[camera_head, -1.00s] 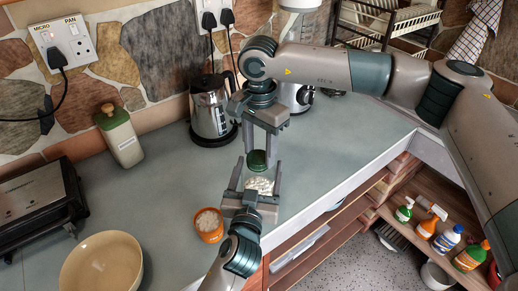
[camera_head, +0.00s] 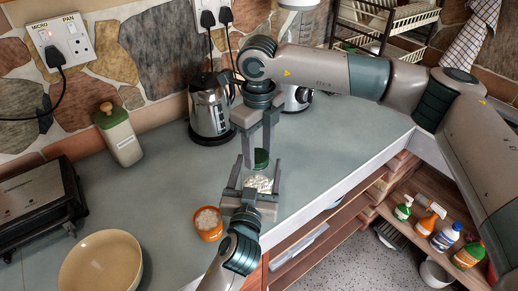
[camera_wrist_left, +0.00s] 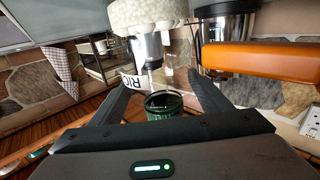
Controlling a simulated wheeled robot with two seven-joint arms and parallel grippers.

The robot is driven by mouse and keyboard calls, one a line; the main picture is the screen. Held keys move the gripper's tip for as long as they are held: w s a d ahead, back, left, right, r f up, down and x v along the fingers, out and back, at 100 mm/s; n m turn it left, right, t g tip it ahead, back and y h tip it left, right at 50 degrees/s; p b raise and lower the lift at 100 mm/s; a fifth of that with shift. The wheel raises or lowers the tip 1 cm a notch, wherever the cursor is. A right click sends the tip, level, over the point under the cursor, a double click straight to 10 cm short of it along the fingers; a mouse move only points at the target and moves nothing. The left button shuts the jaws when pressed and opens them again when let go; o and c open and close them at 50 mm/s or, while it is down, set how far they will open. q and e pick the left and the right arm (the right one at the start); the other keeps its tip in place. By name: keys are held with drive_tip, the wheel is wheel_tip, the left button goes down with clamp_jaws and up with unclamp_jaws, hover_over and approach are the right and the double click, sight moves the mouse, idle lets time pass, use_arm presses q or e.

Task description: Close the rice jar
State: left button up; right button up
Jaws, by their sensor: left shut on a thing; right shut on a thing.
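The rice jar (camera_head: 258,184) is a clear jar with white rice in it, near the counter's front edge. My left gripper (camera_head: 255,181), reaching in from the bottom, is shut on it with one finger on each side. The green lid (camera_head: 261,159) is at the jar's mouth, between the fingers of my right gripper (camera_head: 259,155), which points down from above and is shut on it. I cannot tell whether the lid is fully seated. In the left wrist view, a dark green ring (camera_wrist_left: 165,102) shows between my left fingers, with part of a "RIC" label (camera_wrist_left: 133,82).
An orange bowl of rice (camera_head: 208,223) stands just left of the jar. A cream bowl (camera_head: 102,264), a black grill (camera_head: 40,208), a green-topped canister (camera_head: 119,135) and a steel kettle (camera_head: 210,108) stand farther left and behind. The counter right of the jar is clear up to its edge.

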drive_tip(key=m, duration=0.7)
drive_tip(key=shift+a+m, duration=0.15)
drive_tip(key=shift+m, duration=0.15)
drive_tip(key=m, duration=0.6)
drive_tip(key=shift+a, duration=0.1)
drive_tip(key=m, duration=0.7)
drive_tip(key=shift+w+a+m, duration=0.1)
drive_tip(key=shift+m, duration=0.2)
drive_tip(key=m, duration=0.6)
drive_tip(key=shift+w, duration=0.1)
drive_tip(key=o, duration=1)
